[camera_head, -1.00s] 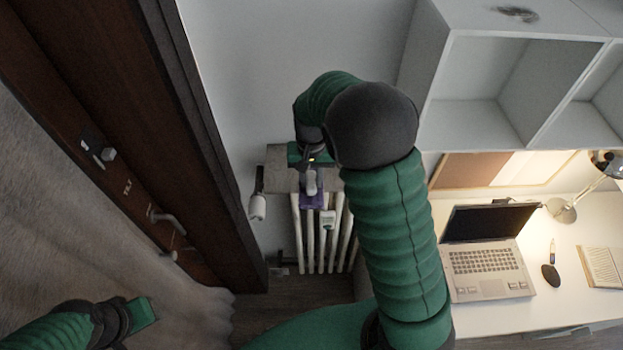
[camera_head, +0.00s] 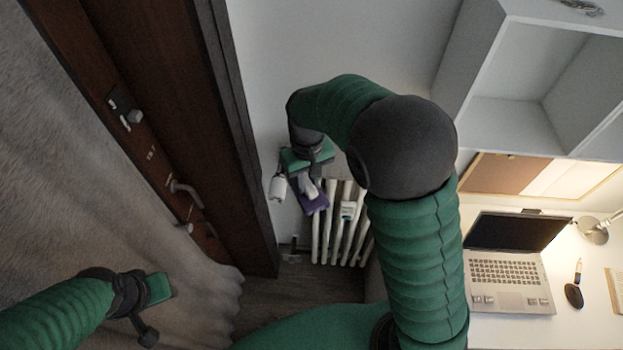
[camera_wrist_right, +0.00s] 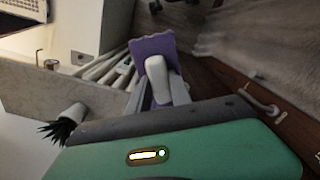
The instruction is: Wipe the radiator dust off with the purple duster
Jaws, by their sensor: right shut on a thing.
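The purple duster (camera_head: 315,204) is at the left part of the white ribbed radiator (camera_head: 335,240). My right gripper (camera_head: 308,190) is shut on the duster's white handle. In the right wrist view the purple pad (camera_wrist_right: 152,44) spreads beyond the white handle (camera_wrist_right: 157,80) between my right gripper's fingers (camera_wrist_right: 160,92). The radiator's bars (camera_wrist_right: 105,68) show left of the pad there. I cannot tell whether the pad touches the radiator. My left gripper (camera_head: 152,318) hangs at lower left by the curtain; its finger opening is unclear.
A white valve (camera_head: 278,187) is left of the radiator. A dark brown door (camera_head: 160,130) stands at left with a grey curtain (camera_head: 60,200) before it. At right are a white desk with a laptop (camera_head: 510,262) and white shelves (camera_head: 510,120) above.

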